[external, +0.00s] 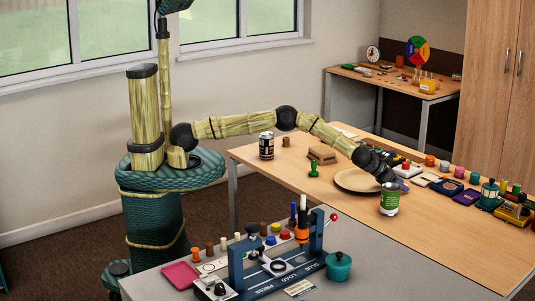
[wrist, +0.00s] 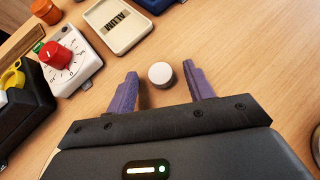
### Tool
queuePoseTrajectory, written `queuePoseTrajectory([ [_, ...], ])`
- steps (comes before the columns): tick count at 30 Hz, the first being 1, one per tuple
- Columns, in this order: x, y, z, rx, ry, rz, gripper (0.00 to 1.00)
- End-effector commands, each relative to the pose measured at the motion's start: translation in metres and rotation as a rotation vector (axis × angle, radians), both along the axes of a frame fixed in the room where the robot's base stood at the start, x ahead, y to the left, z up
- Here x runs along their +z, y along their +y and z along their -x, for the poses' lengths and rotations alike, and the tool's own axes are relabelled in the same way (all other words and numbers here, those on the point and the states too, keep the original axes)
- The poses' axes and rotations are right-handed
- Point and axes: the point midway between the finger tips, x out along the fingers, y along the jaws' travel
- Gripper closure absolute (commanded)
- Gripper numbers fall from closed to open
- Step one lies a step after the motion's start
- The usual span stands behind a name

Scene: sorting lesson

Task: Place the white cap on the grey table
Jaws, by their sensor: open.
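A small round white cap (wrist: 160,75) lies on the wooden table (wrist: 235,50) in the wrist view. My gripper (wrist: 160,80) is open, with one purple finger on either side of the cap and visible gaps to both. In the external view my gripper (external: 402,186) is low over the wooden table, between the plate and the green can, and the cap cannot be made out there. The grey table (external: 400,278) stands in the foreground, its right part bare.
A round plate (external: 345,185) and a green can (external: 389,203) flank my gripper. A dial box with a red knob (wrist: 85,68) and a tray marked ALUM (wrist: 125,38) are nearby. The grey table carries a blue press (external: 250,285) and a teal pot (external: 339,268).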

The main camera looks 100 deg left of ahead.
Motion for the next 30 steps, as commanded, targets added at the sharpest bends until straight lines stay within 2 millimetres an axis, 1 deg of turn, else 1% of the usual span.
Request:
queuePoseTrajectory([
  [15, 0.0001, 0.0001, -0.0003, 0.0, 0.0, 0.0, 0.48],
  [17, 0.0001, 0.0001, -0.0003, 0.0, 0.0, 0.0, 0.57],
  [18, 0.0001, 0.0, -0.0002, 0.0, 0.0, 0.0, 0.65],
  [23, 0.0001, 0.0, -0.0002, 0.0, 0.0, 0.0, 0.97],
  [25, 0.0001, 0.0, -0.0002, 0.0, 0.0, 0.0, 1.0],
  [30, 0.0001, 0.0, -0.0002, 0.0, 0.0, 0.0, 1.0],
])
